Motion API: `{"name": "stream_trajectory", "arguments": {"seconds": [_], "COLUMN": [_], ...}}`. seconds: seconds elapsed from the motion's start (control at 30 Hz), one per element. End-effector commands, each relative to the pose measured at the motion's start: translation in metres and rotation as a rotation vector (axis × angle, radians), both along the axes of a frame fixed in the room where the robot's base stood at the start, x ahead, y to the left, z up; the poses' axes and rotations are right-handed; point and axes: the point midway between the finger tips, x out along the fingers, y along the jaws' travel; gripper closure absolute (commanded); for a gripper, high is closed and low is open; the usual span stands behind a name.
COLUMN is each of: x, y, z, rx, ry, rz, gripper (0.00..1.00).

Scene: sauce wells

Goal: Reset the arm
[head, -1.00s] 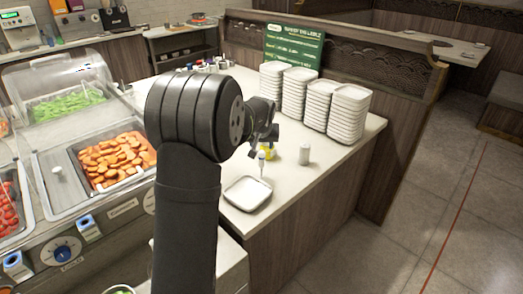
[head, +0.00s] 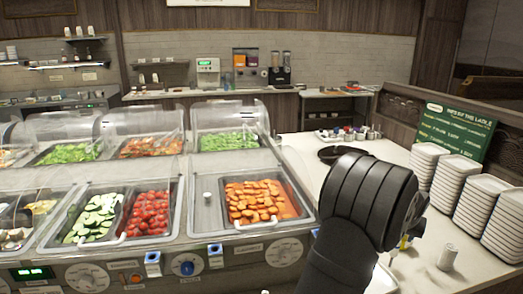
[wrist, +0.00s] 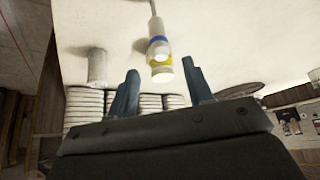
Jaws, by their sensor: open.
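My gripper (wrist: 161,88) is open in the wrist view, its two dark fingers apart with nothing held between them. Beyond the fingertips stands a small white bottle with blue and yellow bands (wrist: 158,45). A thin tip or stick shows at the bottle's far end. In the head view my arm fills the lower right and hides most of the gripper; only a bit of yellow shows beside it.
A plain white cylinder (head: 447,257) stands on the white counter (head: 315,165); it also shows in the wrist view (wrist: 97,67). Stacked white plates (head: 477,200) and a green sign (head: 455,128) are at right. A salad bar with carrots (head: 262,200) and tomatoes (head: 148,212) fills the left.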

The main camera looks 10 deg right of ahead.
Motion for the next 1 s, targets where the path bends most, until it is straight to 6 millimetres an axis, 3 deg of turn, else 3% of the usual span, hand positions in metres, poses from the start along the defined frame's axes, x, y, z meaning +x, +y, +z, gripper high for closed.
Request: {"name": "stream_trajectory", "arguments": {"seconds": [0.47, 0.7, 1.0], "x": [0.029, 0.028, 0.028], "y": [-0.028, -0.028, -0.028], "z": [-0.073, -0.045, -0.041], "rx": [0.001, -0.002, -0.001], "ry": [0.001, -0.002, -0.001], "rz": [0.0, 0.0, 0.0], "gripper": [0.53, 0.53, 0.53]}}
